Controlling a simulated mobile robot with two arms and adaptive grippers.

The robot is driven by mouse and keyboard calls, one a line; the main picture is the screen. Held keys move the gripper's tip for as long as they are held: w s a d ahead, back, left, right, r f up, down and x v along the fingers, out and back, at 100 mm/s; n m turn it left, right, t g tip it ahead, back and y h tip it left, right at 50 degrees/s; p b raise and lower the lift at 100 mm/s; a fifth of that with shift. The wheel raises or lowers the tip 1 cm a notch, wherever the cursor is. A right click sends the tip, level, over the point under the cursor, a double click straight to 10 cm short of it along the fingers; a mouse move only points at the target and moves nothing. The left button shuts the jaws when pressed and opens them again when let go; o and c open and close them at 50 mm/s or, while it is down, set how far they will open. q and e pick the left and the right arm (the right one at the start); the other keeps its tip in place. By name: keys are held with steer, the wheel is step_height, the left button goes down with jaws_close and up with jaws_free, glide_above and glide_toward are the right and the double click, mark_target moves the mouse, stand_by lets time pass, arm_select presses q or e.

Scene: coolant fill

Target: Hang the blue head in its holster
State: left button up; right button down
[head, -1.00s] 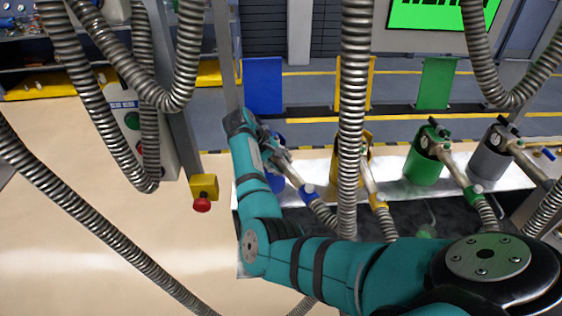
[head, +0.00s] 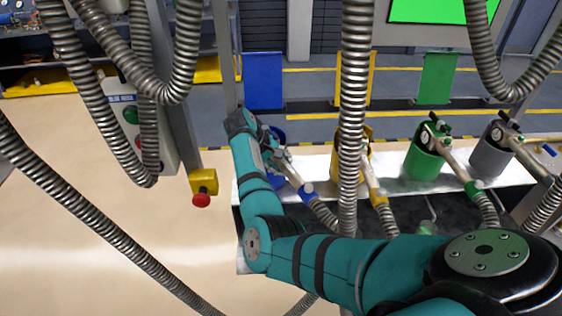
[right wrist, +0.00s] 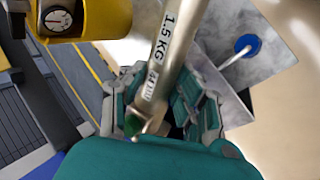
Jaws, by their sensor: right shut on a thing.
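My right gripper (head: 268,146) is shut on the blue head (head: 291,175), a metal tube with a blue collar and a hose running from it. In the right wrist view the fingers close around the tube (right wrist: 171,45), which is marked 1.5 KG. The gripper and head are at the blue holster (head: 276,183), at the left end of the row. The arm and gripper hide much of this holster, so I cannot tell whether the head is seated in it. My left gripper is not in view.
Yellow (head: 364,142), green (head: 424,161) and grey (head: 489,158) holsters holding heads stand to the right. Thick metal hoses (head: 354,90) hang close in front. A yellow box with a red button (head: 202,200) is left of my arm. Bare floor (head: 80,220) lies left.

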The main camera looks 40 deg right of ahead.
steer(key=shift+f, duration=0.45)
steer(key=c, duration=0.9)
jaws_free()
steer(key=shift+s+a+f, duration=0.1)
steer(key=shift+f, duration=0.15)
steer(key=shift+a+r, duration=0.15)
steer(key=shift+r, duration=0.25)
steer(key=v, duration=1.1)
steer(key=shift+r, duration=0.3)
